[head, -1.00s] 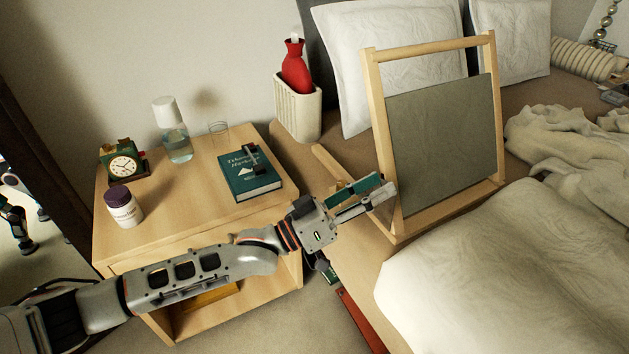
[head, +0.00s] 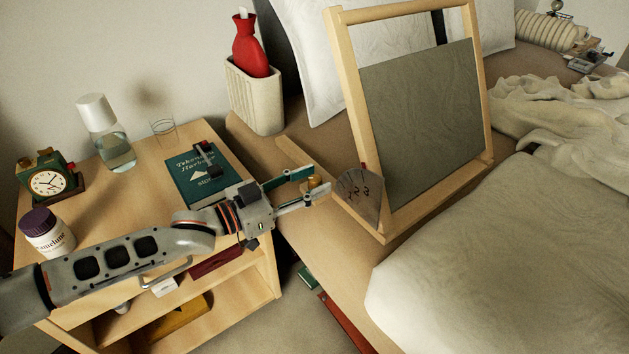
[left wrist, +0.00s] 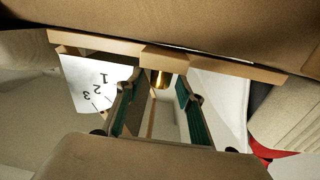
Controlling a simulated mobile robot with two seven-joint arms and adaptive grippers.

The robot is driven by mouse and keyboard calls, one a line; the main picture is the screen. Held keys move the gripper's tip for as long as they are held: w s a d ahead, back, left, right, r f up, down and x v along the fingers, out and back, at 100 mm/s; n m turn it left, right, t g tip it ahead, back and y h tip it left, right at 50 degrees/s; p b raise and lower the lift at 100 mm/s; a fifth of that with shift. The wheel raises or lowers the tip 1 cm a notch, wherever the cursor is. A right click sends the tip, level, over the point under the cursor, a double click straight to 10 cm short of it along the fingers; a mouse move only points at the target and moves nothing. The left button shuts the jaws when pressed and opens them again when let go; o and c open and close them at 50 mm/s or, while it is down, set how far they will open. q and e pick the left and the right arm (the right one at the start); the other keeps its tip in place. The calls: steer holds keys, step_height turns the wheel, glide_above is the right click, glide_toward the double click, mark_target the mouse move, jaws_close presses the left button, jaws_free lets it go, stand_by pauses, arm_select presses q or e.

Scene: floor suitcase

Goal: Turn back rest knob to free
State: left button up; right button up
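The back rest (head: 342,60) is a wooden frame with a grey panel (head: 425,110), standing tilted on the bed. At its lower left side is a pale dial plate (head: 357,196) with numbers; the left wrist view shows 1, 2 and 3 on the plate (left wrist: 90,88). A small brass knob (head: 315,182) sticks out beside the plate. My left gripper (head: 318,180) is open at the knob, with one finger on each side. In the left wrist view the knob (left wrist: 161,80) lies between the fingertips, with gaps visible. My right gripper is not in view.
A bedside table (head: 150,165) stands under my left arm. It holds a green book (head: 195,185), a carafe (head: 112,145), a glass (head: 162,132), a clock (head: 48,182) and a jar (head: 48,235). A cream holder (head: 255,100) with a red bottle (head: 250,45) stands behind.

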arm_select(q)
steer(key=shift+w+d, duration=0.3)
steer(key=shift+d, duration=0.2)
steer(key=shift+r, duration=0.1)
jaws_close()
steer(key=shift+d, duration=0.1)
